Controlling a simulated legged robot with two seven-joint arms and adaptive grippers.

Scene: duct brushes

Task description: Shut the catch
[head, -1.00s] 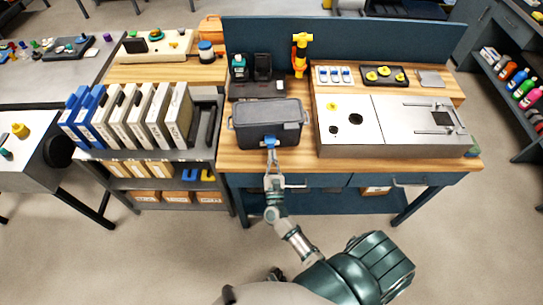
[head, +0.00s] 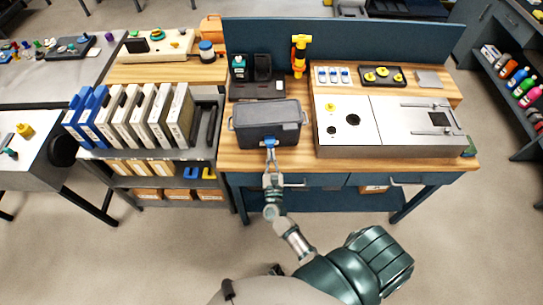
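A dark grey lidded case (head: 268,118) stands on the wooden workbench with its lid down. A blue catch (head: 271,141) is on the middle of its front face. My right gripper (head: 271,151) is at the catch, its fingertips touching it or just in front of it. The fingers come close together at the tips, and the view is too small to show whether they are closed on anything. The exact position of the catch is partly hidden by the fingertips. My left gripper is not in view.
A metal panel box (head: 389,145) stands to the right of the case. A black charger station (head: 257,88) is behind it. A shelf of upright binders (head: 130,115) is to the left. The bench's front edge (head: 340,164) lies below, with drawers under it.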

